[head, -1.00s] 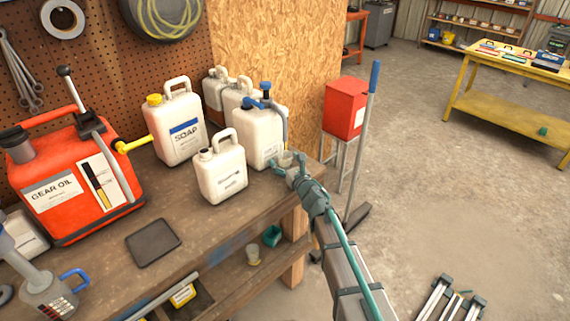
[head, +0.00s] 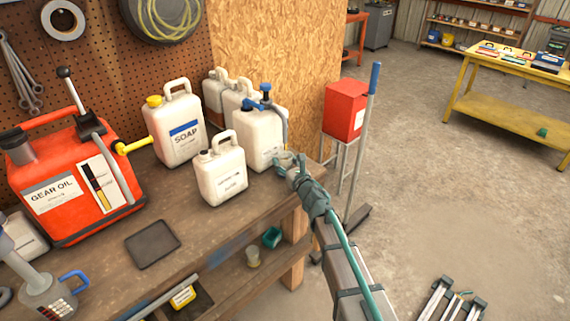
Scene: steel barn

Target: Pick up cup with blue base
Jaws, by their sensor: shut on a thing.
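My gripper (head: 291,165) is at the right end of the workbench top, beside the white jug with the blue pump. It is shut on a small pale grey cup (head: 287,157), with fingers on its sides. The cup looks upright. The fingers hide much of it, and its base colour does not show. I cannot tell whether it touches the bench.
The white jug with blue pump (head: 259,140), a smaller white jug (head: 221,175) and a soap jug (head: 175,130) stand close on the left. A clear cup with a yellowish base (head: 253,257) and a teal cup (head: 271,237) are on the lower shelf.

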